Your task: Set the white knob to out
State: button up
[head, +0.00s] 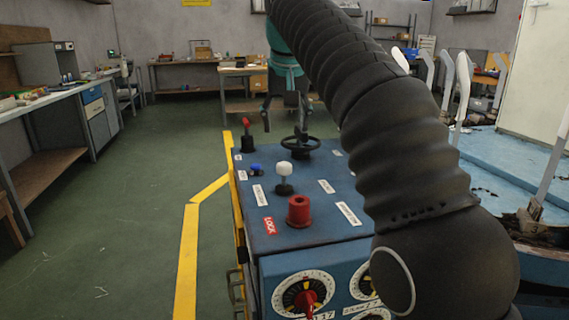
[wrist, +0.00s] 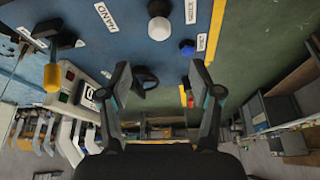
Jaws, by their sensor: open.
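The white knob (head: 284,170) stands upright on a dark base on top of the blue console (head: 330,217). It also shows at the top middle of the wrist view (wrist: 158,27). My gripper (head: 285,120) points down above the far part of the console, beyond the white knob and close to the black handwheel (head: 300,143). In the wrist view my gripper (wrist: 160,72) has its fingers wide apart with nothing held. The white knob lies ahead of the fingertips, apart from them. The small labels near the knob are too small to read for its setting.
A red knob (head: 299,212) stands in front of the white one. A small blue knob (head: 257,169) is left of it, and a red lever (head: 247,135) stands at the far left corner. A yellow-ended lever (wrist: 52,78) shows in the wrist view. Green floor is clear at left.

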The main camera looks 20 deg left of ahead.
aim_at(284, 164)
jog(key=b+x, duration=0.1)
jog(key=x, duration=1.1)
jog(key=shift+w+f+b, duration=0.1)
jog(key=shift+b, duration=0.3)
grip_shut()
